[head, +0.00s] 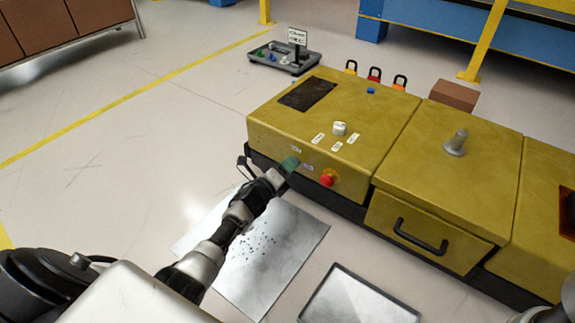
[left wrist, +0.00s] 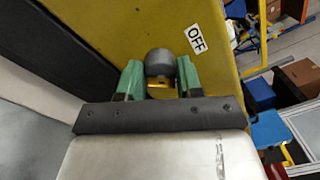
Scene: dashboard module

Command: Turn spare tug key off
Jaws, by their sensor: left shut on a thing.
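The yellow tug body (head: 345,105) stands in the middle and right of the head view. My left gripper (head: 290,165) is at its front panel, beside two small white labels and left of a red button (head: 327,180). In the left wrist view, the green fingertips of my left gripper (left wrist: 159,76) are on both sides of a round dark grey key head (left wrist: 160,61) and shut on it. A label reading OFF (left wrist: 196,39) is right of the key. The fingers hide part of the key, and its angle is hard to tell.
A white knob (head: 339,128) with several labels is on the tug's top. A drawer with a black handle (head: 421,237) is to the right. A grey mat (head: 290,255) and a tray (head: 358,300) lie on the floor in front. A dark tray with a sign (head: 298,38) is behind.

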